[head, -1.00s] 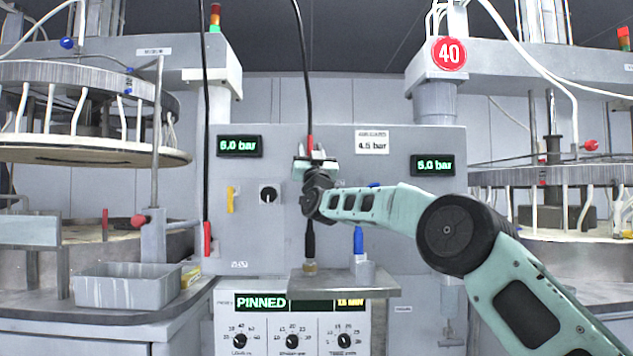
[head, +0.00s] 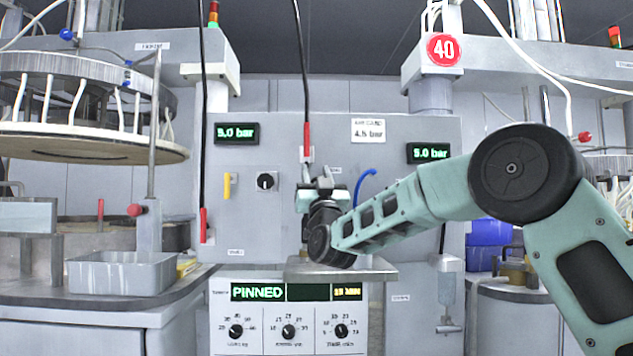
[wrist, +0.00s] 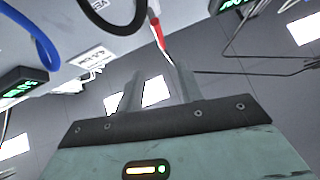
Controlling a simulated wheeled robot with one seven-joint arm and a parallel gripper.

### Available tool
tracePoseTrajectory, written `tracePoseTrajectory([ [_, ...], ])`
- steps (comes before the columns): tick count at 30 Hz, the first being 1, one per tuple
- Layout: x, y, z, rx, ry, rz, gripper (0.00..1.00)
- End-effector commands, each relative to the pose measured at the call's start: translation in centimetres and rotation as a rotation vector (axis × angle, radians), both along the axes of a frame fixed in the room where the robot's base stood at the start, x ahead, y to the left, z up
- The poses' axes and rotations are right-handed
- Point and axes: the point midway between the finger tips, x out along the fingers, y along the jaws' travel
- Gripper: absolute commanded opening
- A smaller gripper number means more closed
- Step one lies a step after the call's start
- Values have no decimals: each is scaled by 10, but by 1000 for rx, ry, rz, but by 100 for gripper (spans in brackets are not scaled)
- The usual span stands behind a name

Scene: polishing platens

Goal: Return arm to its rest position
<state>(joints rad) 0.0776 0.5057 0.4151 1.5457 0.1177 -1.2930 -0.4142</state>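My gripper (head: 318,178) points upward in front of the grey panel (head: 400,150), just below a black hose with a red end (head: 307,135). In the wrist view, its two fingers (wrist: 158,90) stand apart with nothing held between them. The red hose end (wrist: 157,32) lies beyond the fingertips there, apart from them. My arm reaches in from the right, with its elbow raised. My wrist and forearm cover part of the small metal shelf (head: 375,271) and whatever stands on it.
A grey tray (head: 122,273) sits on the left bench. A round platen machine (head: 90,145) hangs at the left, and another stands partly hidden at the right. A blue hose (head: 361,182) loops behind my forearm. The display below reads PINNED (head: 258,292).

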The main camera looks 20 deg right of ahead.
Motion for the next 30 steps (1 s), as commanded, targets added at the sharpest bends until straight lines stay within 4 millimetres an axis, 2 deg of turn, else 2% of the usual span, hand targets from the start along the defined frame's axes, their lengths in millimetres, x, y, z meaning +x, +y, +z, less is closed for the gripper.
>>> tracePoseTrajectory([
  [17, -3, 1, -3, 0, 1, 1, 37],
  [19, -4, 7, -6, -6, 22, 17, 37],
  [20, -4, 13, -9, -11, 42, 32, 37],
  [23, -8, 47, -29, -43, 168, 118, 37],
  [26, -22, 94, -69, -96, 372, 243, 37],
  [27, -33, 114, -88, -122, 465, 294, 37],
  [30, -67, 153, -140, -186, 695, 402, 37],
])
